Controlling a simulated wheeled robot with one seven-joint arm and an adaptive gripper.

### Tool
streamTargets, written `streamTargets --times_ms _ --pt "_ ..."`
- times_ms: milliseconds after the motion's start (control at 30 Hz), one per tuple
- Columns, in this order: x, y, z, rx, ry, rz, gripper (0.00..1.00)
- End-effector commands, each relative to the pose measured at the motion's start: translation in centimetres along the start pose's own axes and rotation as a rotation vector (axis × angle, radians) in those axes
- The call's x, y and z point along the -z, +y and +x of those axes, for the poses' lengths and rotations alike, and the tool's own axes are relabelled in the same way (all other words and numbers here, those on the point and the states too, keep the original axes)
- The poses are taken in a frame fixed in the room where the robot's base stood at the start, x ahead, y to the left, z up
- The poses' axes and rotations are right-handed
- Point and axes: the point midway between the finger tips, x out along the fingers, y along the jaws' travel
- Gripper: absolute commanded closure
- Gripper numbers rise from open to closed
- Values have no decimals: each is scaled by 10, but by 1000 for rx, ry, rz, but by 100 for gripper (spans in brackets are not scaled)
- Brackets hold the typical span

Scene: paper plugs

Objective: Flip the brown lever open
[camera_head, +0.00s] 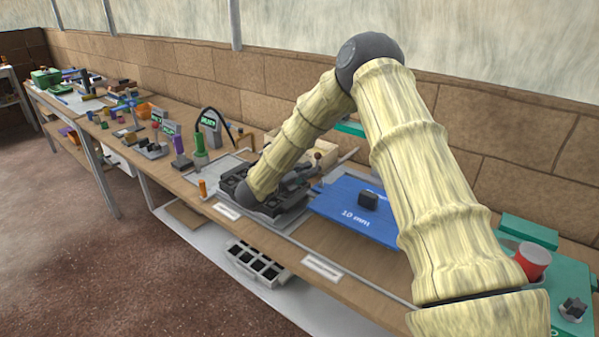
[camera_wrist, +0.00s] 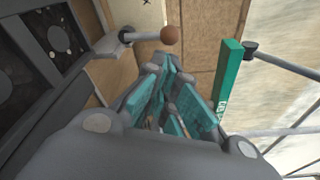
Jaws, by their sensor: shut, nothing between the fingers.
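The brown lever shows in the wrist view as a round brown knob (camera_wrist: 170,34) on a thin grey rod, which runs left to a grey bracket at the dark fixture (camera_wrist: 60,40). My gripper (camera_wrist: 172,72), with teal finger pads, is shut and empty. Its fingertips lie just below the knob in the picture; I cannot tell whether they touch it. In the head view a small reddish-brown knob (camera_head: 317,156) shows beside my gripper (camera_head: 298,177), above the dark fixture (camera_head: 232,184). My forearm hides part of that fixture.
A blue board (camera_head: 350,212) marked "10 mm" with a dark block (camera_head: 368,200) lies right of the fixture. A red cup (camera_head: 533,260) stands at the right. Many small items crowd the bench to the left. A teal upright bar (camera_wrist: 228,75) stands right of my fingers.

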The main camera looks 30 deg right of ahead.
Motion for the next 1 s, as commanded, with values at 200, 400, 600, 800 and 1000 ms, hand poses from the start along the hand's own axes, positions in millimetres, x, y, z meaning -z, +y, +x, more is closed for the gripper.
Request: streamTargets --times_ms 200,400,600,800,1000 --pt "0 -2 28 1 2 0 100" --pt "0 -1 37 1 0 1 100" --pt "0 -1 38 1 0 1 100" --pt "0 0 38 1 0 1 100" --pt "-6 3 42 1 1 3 100"
